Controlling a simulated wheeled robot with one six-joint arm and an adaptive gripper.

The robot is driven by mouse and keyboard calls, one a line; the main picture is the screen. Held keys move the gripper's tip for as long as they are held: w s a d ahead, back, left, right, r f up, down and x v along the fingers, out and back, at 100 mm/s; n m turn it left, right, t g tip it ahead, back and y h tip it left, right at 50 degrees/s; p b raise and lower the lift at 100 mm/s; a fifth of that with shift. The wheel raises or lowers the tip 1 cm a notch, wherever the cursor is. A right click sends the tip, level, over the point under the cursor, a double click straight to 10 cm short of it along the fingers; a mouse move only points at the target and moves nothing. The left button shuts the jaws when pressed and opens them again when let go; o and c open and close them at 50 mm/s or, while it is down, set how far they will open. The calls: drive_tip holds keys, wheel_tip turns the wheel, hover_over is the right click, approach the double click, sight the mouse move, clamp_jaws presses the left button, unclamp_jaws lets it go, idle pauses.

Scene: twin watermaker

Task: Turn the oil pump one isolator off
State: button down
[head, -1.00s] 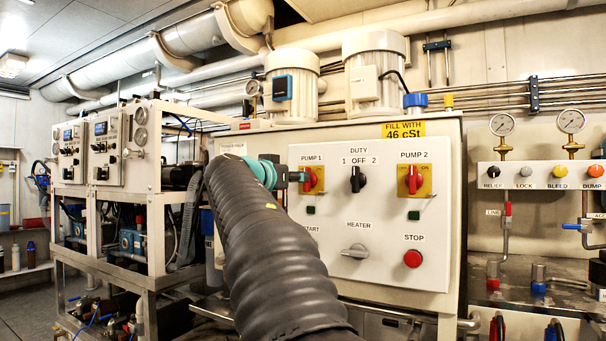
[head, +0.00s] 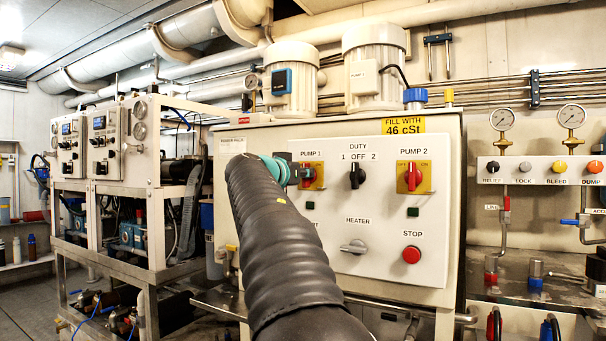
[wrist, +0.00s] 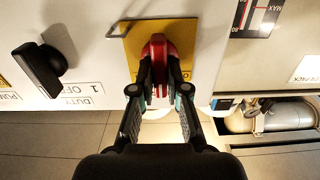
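The oil pump one isolator is a red rotary handle (wrist: 158,48) on a yellow plate (wrist: 185,32), under the PUMP 1 label on the white panel. In the head view its plate (head: 318,178) is partly hidden by my gripper (head: 296,173). In the wrist view, which is roughly upside down, my gripper (wrist: 160,78) has one fingertip on each side of the red handle, and both seem to touch it. The handle looks roughly upright there. Its pointer against the plate marks is hidden.
The black duty knob (head: 357,176) is just right of the isolator. The pump 2 isolator (head: 413,177) is further right with its handle upright. Below are the heater knob (head: 354,247) and red stop button (head: 411,254). A gauge panel (head: 540,171) stands at right.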

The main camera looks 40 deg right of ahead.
idle(0.3)
drive_tip(key=shift+w+a+f+n+p, duration=0.15)
drive_tip(key=shift+n+p, duration=0.35)
drive_tip(key=shift+n, duration=2.45)
drive_tip(key=shift+w+d+f+n+p, duration=0.1)
drive_tip(key=shift+n+p, duration=0.35)
drive_tip(key=shift+n, duration=2.45)
drive_tip(key=shift+w+a+f+n+p, duration=0.15)
drive_tip(key=shift+n+p, duration=0.35)
drive_tip(key=shift+n, duration=2.75)
drive_tip(key=c, duration=1.2)
unclamp_jaws()
drive_tip(key=shift+o, duration=0.2)
